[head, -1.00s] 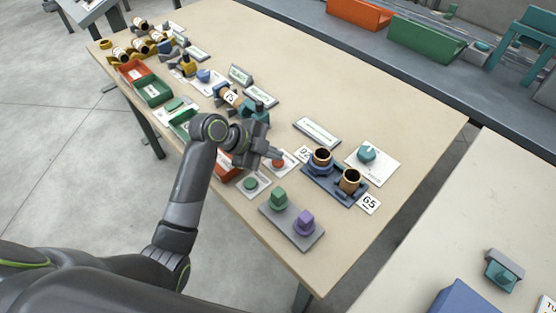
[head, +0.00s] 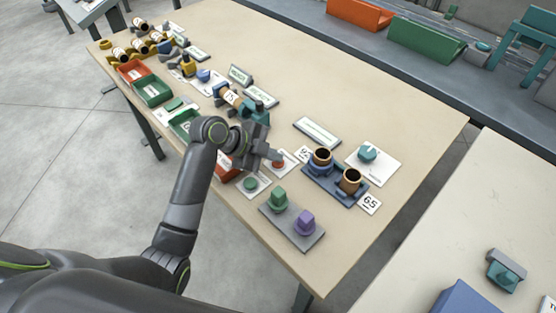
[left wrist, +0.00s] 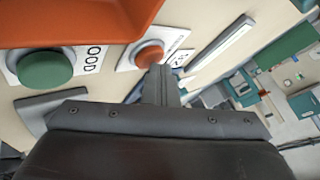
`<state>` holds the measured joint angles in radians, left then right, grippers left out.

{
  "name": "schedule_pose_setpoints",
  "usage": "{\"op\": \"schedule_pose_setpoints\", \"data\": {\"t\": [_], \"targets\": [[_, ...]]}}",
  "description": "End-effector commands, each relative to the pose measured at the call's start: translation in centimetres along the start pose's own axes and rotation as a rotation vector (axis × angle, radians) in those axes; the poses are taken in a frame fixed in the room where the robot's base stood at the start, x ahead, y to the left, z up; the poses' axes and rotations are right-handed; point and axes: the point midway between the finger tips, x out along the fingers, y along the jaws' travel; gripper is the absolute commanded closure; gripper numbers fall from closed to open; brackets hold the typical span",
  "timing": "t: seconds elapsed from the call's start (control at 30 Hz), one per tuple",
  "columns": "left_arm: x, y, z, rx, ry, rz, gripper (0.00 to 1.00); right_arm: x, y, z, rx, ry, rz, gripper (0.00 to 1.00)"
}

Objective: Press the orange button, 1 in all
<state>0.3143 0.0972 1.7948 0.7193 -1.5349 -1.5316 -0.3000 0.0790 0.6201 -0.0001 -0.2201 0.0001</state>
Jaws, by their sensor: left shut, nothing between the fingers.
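The orange button (head: 278,164) sits on a white labelled plate on the table, partly hidden by my left gripper in the head view. In the left wrist view the orange button (left wrist: 150,55) is a round cap on its plate, just beyond the fingertips. My left gripper (head: 275,155) is shut and empty, its tips right by the button. In the left wrist view the shut fingers (left wrist: 159,74) overlap the button's lower right edge; I cannot tell whether they touch it. My right gripper is not in view.
A green button (head: 250,183) on a white plate is close beside, and an orange-red bin (left wrist: 70,18) is near the gripper. A base with green and purple knobs (head: 304,242) and a blue holder with cups (head: 322,187) stand to the right.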

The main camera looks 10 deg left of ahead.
Motion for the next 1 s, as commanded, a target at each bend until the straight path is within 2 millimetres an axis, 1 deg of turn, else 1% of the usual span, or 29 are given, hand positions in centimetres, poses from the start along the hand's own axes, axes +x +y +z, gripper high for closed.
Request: {"op": "schedule_pose_setpoints", "data": {"t": [0.27, 0.6, 0.9, 1.0], "targets": [[-0.1, 0.0, 0.0, -0.002, -0.001, 0.003, 1.0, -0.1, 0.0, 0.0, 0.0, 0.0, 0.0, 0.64], [-1.2, -0.8, -0.8, -0.001, -0.001, 0.002, 1.0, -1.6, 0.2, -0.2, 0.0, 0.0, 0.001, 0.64], [-1.2, -0.8, -0.8, -0.001, -0.001, 0.002, 1.0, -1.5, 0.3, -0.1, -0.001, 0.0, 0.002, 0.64], [-1.4, -1.0, -1.0, 0.0, -0.001, 0.001, 1.0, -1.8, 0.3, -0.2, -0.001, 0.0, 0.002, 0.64]]}}
